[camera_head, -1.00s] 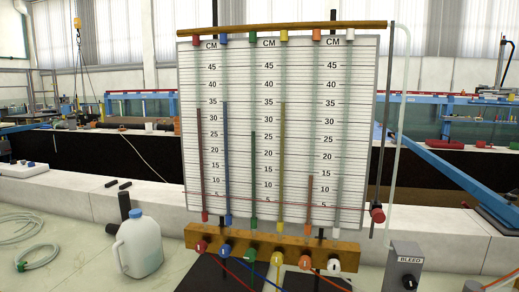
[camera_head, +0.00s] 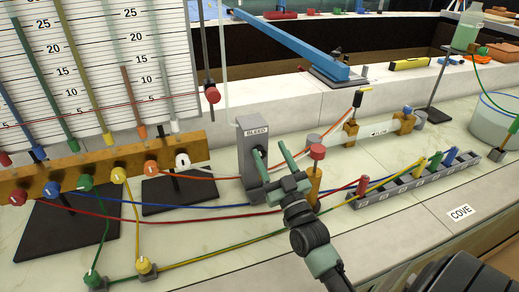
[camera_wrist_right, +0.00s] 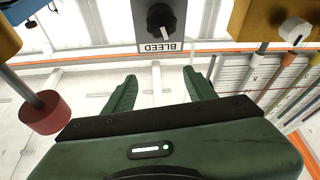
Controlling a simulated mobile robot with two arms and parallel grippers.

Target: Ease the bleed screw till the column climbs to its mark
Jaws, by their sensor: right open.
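The grey bleed block (camera_head: 245,165) stands upright on the bench, labelled BLEED. Its black screw knob (camera_head: 259,155) faces my right gripper (camera_head: 273,156), whose green fingers are open and empty at the block. In the wrist view the knob (camera_wrist_right: 160,20) lies beyond and roughly between the open fingertips (camera_wrist_right: 160,82), apart from them. The gauge board (camera_head: 95,62) carries coloured columns of unequal height and a thin red line across its lower part; its top and part of its left side are out of view. My left gripper is not seen.
A red-topped brass post (camera_head: 315,168) stands close right of my right gripper. A brass manifold with knobs (camera_head: 100,168) is left of the block. Coloured tubes cross the bench to a grey rack (camera_head: 405,185). A clear bucket (camera_head: 492,120) stands far right.

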